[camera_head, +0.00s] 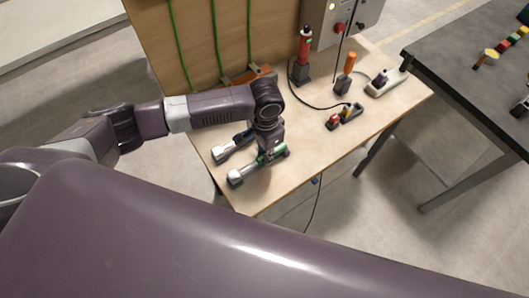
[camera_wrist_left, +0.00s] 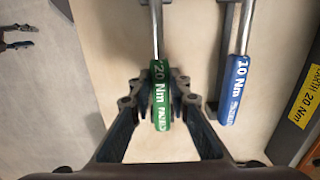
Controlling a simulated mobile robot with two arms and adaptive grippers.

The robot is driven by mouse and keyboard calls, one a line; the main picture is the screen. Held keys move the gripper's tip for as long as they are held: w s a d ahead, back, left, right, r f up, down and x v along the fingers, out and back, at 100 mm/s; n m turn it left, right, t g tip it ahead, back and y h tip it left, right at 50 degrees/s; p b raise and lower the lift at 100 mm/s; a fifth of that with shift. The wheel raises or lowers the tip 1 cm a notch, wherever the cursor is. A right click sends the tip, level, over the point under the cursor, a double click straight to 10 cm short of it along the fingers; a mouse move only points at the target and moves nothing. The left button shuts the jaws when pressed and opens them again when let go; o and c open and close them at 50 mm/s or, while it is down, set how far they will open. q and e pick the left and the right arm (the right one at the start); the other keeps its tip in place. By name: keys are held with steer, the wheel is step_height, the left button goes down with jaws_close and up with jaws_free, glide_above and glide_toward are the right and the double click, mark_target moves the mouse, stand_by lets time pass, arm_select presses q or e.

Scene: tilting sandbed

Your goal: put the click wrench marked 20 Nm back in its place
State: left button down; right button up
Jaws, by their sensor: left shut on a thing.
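The 20 Nm click wrench has a green handle (camera_wrist_left: 160,110) and a bright metal shaft. My left gripper (camera_wrist_left: 160,93) is shut on this handle, with one finger on each side. In the head view my left gripper (camera_head: 270,151) is low over the near left part of the table, and the wrench's grey head (camera_head: 236,177) points to the lower left. I cannot tell whether the wrench touches the table. A second wrench with a blue handle marked 10 Nm (camera_wrist_left: 235,90) lies beside it, apart.
A dark block with a yellow 20 Nm label (camera_wrist_left: 305,97) is beyond the blue wrench.

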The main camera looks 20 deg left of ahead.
arm_select(q)
steer(key=shift+f, duration=0.15)
stand_by(0.5)
steer(key=c, duration=1.2)
jaws_free()
steer(key=shift+f, duration=0.1)
steer(key=shift+c, duration=0.2)
step_height(320, 180, up, 3)
steer(key=p, duration=0.3)
steer(key=shift+r, duration=2.55)
